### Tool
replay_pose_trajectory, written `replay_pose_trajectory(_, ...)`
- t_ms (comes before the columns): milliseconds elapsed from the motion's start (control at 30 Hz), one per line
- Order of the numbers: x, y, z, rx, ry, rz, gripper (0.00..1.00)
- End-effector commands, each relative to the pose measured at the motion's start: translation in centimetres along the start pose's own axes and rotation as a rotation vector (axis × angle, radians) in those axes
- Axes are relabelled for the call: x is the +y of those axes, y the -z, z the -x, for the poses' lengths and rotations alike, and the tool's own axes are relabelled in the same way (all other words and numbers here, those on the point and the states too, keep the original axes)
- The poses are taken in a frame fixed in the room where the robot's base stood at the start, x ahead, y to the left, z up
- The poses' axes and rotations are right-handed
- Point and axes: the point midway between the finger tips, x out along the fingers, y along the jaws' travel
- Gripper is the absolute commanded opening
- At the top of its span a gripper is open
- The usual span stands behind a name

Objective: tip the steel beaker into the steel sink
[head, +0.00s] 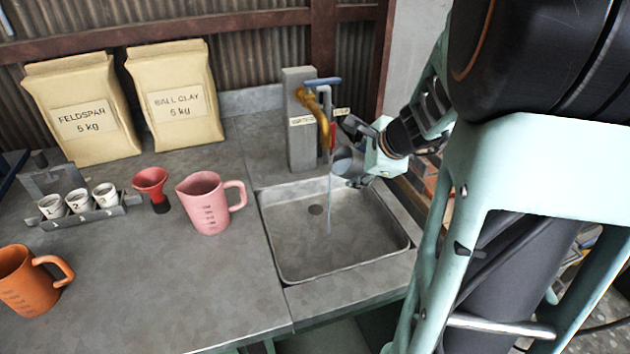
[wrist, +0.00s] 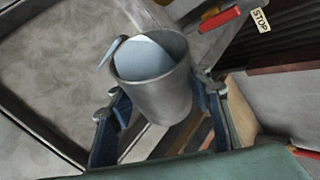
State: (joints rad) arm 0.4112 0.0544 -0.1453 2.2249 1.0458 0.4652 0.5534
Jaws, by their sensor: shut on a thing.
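The steel beaker (head: 346,165) is held over the back right part of the steel sink (head: 290,260). It is tilted. My gripper (head: 362,160) is shut on it from the right. In the wrist view the beaker (wrist: 160,95) stands between the two fingers, with pale blue liquid (wrist: 145,60) inside reaching its rim. A thin stream of liquid (wrist: 108,53) runs over the rim on the left. In the head view the stream (head: 330,210) falls into the sink basin. How much liquid is left cannot be told.
A grey post with a brass tap (head: 322,112) and a blue handle stands right behind the beaker. A red lever (wrist: 220,18) and a STOP tag (wrist: 261,20) are close by. A pink jug (head: 207,205), a red funnel (head: 152,185) and an orange jug (head: 22,282) stand left.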

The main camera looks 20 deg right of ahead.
Motion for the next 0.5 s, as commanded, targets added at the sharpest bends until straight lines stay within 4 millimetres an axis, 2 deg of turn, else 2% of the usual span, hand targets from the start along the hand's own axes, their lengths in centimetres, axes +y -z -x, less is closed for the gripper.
replay_pose_trajectory(300,-0.05,-0.05,0.01,0.002,0.002,0.003,0.14)
replay_pose_trajectory(500,0.07,-0.17,-0.06,0.062,0.024,0.061,0.14)
